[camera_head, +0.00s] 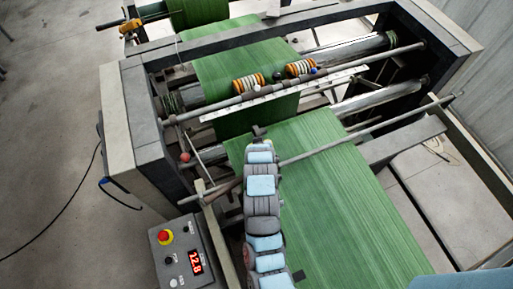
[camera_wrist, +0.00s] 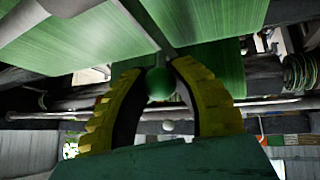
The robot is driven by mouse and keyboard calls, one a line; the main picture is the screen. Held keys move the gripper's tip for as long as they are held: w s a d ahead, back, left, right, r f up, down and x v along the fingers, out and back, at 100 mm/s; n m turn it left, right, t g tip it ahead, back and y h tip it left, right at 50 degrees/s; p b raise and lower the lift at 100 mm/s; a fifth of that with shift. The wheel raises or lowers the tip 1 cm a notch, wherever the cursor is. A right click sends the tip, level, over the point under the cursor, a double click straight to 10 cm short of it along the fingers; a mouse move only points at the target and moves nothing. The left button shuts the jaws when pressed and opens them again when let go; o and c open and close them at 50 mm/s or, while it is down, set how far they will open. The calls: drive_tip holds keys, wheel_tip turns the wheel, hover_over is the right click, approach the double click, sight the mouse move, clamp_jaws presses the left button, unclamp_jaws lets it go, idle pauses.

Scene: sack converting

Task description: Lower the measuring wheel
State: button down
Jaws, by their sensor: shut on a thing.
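In the wrist view my gripper (camera_wrist: 160,76) has its two yellow ribbed fingers closed around a round green-looking ball knob (camera_wrist: 160,84). A thin rod rises from behind the knob. In the head view my blue and grey arm reaches up over the green web (camera_head: 335,190), its end near a thin cross bar (camera_head: 335,148); the fingers and the knob are hidden there. I cannot clearly make out the measuring wheel itself in either view, nor whether it touches the web.
A control box (camera_head: 183,257) with a red button and a red "12.8" display stands left of my arm. Orange-and-white coils (camera_head: 249,83) sit on a bar beyond. Dark side frames (camera_head: 130,110) flank the web. A small pale ball (camera_wrist: 168,127) shows below the knob.

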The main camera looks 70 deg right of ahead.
drive_tip(key=shift+w+d+f+g+y+b, duration=0.25)
drive_tip(key=shift+f+g+y+b, duration=0.05)
drive_tip(key=shift+f+g+y, duration=0.15)
drive_tip(key=shift+f, duration=0.1)
idle(0.4)
drive_tip(key=c, duration=0.8)
unclamp_jaws()
drive_tip(key=v, duration=1.2)
drive_tip(key=shift+w+d, duration=0.1)
drive_tip(key=shift+w, duration=0.1)
